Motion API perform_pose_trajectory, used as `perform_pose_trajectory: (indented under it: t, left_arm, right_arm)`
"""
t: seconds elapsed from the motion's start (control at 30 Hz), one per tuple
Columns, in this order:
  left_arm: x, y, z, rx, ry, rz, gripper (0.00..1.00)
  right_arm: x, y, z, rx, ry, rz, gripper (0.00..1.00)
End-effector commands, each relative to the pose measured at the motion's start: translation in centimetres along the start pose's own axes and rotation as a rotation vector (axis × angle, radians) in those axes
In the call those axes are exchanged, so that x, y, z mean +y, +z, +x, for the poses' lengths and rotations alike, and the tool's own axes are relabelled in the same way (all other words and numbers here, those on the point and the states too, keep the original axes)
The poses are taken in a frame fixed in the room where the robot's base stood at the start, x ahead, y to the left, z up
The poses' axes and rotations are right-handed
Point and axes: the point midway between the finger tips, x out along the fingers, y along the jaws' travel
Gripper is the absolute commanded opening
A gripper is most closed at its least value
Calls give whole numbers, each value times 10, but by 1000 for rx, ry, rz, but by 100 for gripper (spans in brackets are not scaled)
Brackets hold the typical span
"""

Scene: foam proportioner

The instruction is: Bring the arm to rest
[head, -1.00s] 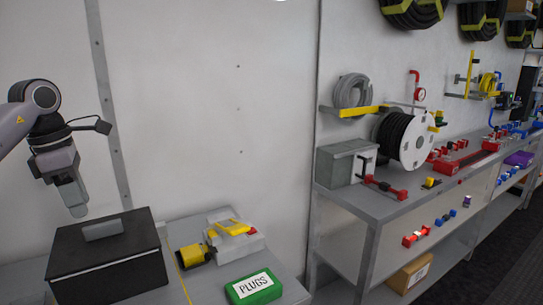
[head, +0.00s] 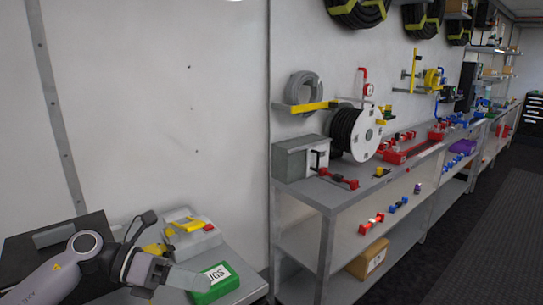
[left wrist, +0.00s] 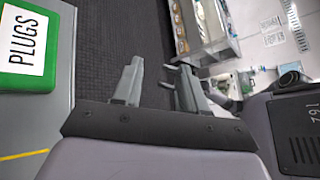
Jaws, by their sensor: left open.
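My left arm comes in at the lower left of the head view, low over the near bench, with its forearm in front of the black box. My right gripper is not in view.
A black box (head: 28,246) and a grey-and-yellow device (head: 192,236) sit on the near bench. A long grey bench (head: 330,196) on the right carries a white cable reel (head: 366,134), a grey box (head: 296,160) and red fittings. Dark floor (head: 470,240) lies clear at right.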

Motion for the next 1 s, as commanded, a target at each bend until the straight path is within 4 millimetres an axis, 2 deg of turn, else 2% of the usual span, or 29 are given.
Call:
perform_pose_trajectory:
  t: [0.03,0.2,0.37,0.57,0.67,0.77,0.87,0.9,1.0]
  left_arm:
    - [-7,-5,16,-78,-62,-76,42]
    - [-22,-9,43,-355,-224,-363,42]
    - [-18,-19,48,-610,-338,-692,42]
    - [9,-55,41,-905,-417,-1144,42]
    - [25,-82,36,-1033,-434,-1365,42]
    - [40,-120,31,-1162,-435,-1600,42]
    - [53,-169,28,-1296,-419,-1859,42]
    - [56,-191,27,-1347,-409,-1964,42]
    - [58,-244,26,-1462,-372,-2206,42]
  right_arm:
    - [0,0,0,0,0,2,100]
    - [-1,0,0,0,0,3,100]
    - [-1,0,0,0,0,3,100]
    - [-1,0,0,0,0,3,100]
    - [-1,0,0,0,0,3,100]
    - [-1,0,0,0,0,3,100]
    - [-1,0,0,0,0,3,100]
    - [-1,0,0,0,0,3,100]
    - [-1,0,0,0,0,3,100]
